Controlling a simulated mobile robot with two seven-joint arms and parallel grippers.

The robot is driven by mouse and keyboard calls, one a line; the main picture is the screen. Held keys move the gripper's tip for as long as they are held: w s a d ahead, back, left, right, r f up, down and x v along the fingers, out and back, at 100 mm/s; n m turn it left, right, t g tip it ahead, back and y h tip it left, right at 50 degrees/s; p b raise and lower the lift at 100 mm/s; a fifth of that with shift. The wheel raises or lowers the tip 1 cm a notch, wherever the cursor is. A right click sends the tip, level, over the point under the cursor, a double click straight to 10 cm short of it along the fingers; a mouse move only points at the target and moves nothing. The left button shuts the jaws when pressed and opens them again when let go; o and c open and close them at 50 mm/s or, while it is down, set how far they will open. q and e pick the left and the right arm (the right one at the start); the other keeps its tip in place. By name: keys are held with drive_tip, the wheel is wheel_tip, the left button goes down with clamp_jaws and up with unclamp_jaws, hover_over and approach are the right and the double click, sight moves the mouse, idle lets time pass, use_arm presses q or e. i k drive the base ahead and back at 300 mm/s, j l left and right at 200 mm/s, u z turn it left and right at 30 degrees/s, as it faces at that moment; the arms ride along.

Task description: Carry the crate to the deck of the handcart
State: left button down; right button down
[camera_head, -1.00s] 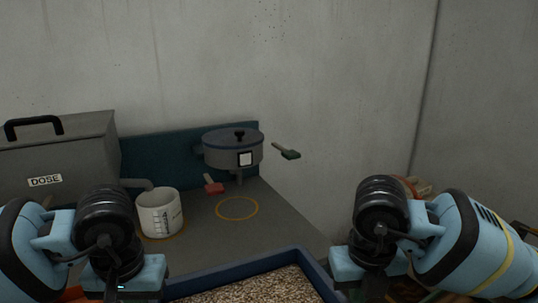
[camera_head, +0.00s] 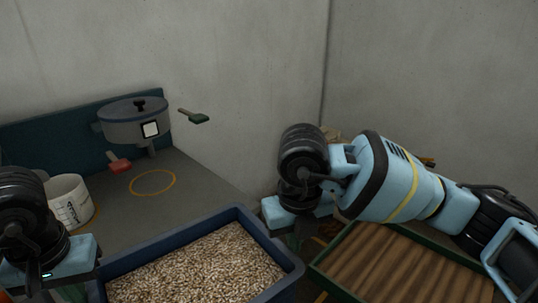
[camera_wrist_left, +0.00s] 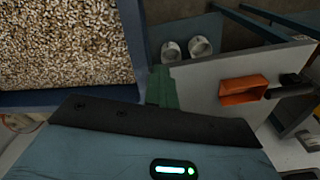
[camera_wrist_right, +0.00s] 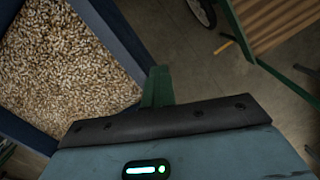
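The crate (camera_head: 282,262) is a blue open box full of pale grain, at the bottom centre-left of the head view. My left gripper (camera_head: 72,272) is at its left side and my right gripper (camera_head: 293,238) at its right side. In the left wrist view (camera_wrist_left: 162,88) and the right wrist view (camera_wrist_right: 157,90), a green finger lies against the crate's blue wall; both appear shut on it, the inner fingers hidden. The handcart's deck (camera_head: 395,268), brown ribbed boards in a green frame, lies to the right, apart from the crate and partly under my right arm.
A grey counter (camera_head: 190,190) with a white measuring jug (camera_head: 70,205) and a lidded pot (camera_head: 135,127) stands behind and left of the crate. A concrete wall closes the back. The right wrist view shows floor (camera_wrist_right: 190,60) and a wheel (camera_wrist_right: 202,12) between crate and cart.

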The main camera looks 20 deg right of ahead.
sight(395, 278)
drive_tip(key=z, duration=2)
drive_tip(key=i+j, duration=0.1)
drive_tip(key=j, duration=0.8)
drive_tip(key=i, duration=0.05)
